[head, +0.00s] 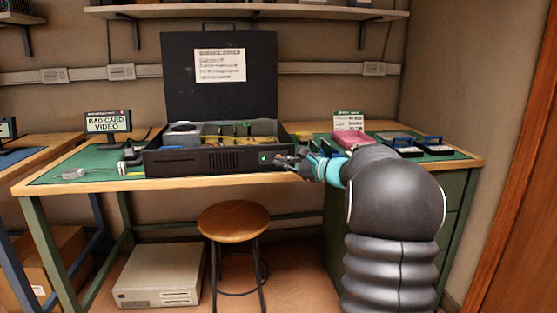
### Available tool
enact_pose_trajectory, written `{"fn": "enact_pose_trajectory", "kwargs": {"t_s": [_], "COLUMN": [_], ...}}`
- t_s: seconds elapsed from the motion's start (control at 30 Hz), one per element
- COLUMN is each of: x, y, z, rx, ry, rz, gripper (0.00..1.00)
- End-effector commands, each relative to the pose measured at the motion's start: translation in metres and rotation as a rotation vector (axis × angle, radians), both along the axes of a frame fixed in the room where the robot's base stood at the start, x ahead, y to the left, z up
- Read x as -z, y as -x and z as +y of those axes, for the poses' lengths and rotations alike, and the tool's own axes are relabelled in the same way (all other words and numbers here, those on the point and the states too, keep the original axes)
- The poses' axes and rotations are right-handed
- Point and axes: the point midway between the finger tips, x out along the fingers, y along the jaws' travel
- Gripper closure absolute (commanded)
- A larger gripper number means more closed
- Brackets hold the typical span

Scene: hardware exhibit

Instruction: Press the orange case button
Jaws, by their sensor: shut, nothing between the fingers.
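The black computer case (205,161) lies on the workbench with its lid raised behind it. A small green light (263,157) glows near the right end of its front panel. My gripper (280,160) is shut and empty, its fingertips at the right end of that panel, just right of the light. I cannot tell whether they touch the panel. I cannot make out the orange button clearly; the fingers cover that part of the panel.
The workbench (60,183) has a green mat. A sign reading "BAD CARD VIDEO" (107,122) stands at left. A pink item (352,139) and several dark parts lie at right. A wooden stool (233,220) stands in front, and a beige computer (160,275) sits below.

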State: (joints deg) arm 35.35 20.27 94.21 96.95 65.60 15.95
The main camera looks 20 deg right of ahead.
Motion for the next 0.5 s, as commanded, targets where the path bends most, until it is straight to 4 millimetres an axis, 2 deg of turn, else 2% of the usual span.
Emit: {"fn": "enact_pose_trajectory", "kwargs": {"t_s": [0.5], "x": [0.0002], "y": [-0.0076], "z": [-0.0020], "rx": [0.000], "ry": [-0.001], "rz": [0.000], "gripper": [1.00]}}
